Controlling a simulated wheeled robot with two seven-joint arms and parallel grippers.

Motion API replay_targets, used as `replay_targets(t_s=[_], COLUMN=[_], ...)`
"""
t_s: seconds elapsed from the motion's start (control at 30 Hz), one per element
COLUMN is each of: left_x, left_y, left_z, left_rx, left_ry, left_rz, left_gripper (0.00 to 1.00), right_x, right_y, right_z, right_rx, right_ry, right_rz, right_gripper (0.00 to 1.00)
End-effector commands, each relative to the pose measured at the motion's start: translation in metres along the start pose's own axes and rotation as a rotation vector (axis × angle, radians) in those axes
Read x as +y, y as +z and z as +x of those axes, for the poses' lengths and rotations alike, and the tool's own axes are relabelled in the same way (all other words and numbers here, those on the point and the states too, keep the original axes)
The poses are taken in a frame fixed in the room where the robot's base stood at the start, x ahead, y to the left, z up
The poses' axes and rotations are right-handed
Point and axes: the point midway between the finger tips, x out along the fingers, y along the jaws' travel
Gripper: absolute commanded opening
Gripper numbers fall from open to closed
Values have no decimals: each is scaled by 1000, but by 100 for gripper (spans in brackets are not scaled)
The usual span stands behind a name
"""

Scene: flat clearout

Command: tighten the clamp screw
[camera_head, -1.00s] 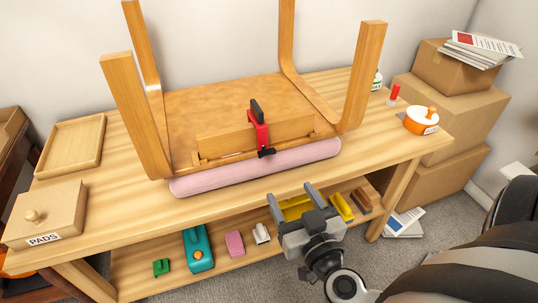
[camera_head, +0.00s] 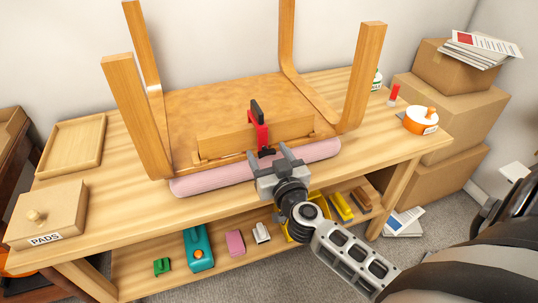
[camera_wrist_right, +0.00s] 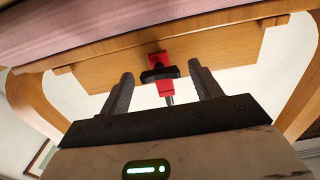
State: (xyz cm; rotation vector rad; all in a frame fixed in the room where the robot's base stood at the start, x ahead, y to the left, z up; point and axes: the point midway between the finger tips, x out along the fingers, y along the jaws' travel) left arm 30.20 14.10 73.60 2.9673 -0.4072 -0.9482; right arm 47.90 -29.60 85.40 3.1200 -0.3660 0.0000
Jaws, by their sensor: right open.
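A red clamp (camera_head: 258,128) with a black top grips the wooden rail (camera_head: 222,138) of an upturned piece of furniture with its legs in the air. Its dark screw handle (camera_head: 266,152) is at the lower front end. My right gripper (camera_head: 268,160) is open and empty, its two fingers close to the handle in the head view. In the right wrist view the black handle (camera_wrist_right: 159,74) and the red clamp body (camera_wrist_right: 158,58) show ahead, between and beyond the open fingertips (camera_wrist_right: 160,78). I cannot tell whether they touch. My left gripper is not in view.
A pink roll (camera_head: 210,180) lies along the bench front below the clamp. The shelf below holds a teal box (camera_head: 198,248) and several small items. A box marked PADS (camera_head: 60,215) is at left; an orange pot (camera_head: 421,121) is at right.

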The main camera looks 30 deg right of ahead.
Motion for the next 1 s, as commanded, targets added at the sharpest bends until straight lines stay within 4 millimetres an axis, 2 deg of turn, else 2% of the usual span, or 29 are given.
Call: replay_targets(t_s=[0.07, 0.1, 0.23, 0.27, 0.67, 1.0], left_x=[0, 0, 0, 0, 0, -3], left_y=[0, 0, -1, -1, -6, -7], left_z=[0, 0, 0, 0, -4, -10], left_rx=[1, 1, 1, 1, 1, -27], left_ry=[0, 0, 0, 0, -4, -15], left_rz=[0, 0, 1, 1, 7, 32], left_gripper=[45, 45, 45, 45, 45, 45], right_x=[0, 0, 0, 0, 0, 1], right_y=[0, 0, 0, 0, -1, -2], right_z=[0, 0, 0, 0, -1, -1], right_rx=[0, 0, 0, 0, -2, -3], right_ry=[0, 0, 0, 0, 0, 0], right_rz=[0, 0, 0, 1, 58, 306], right_gripper=[64, 58, 22, 19, 18, 18])
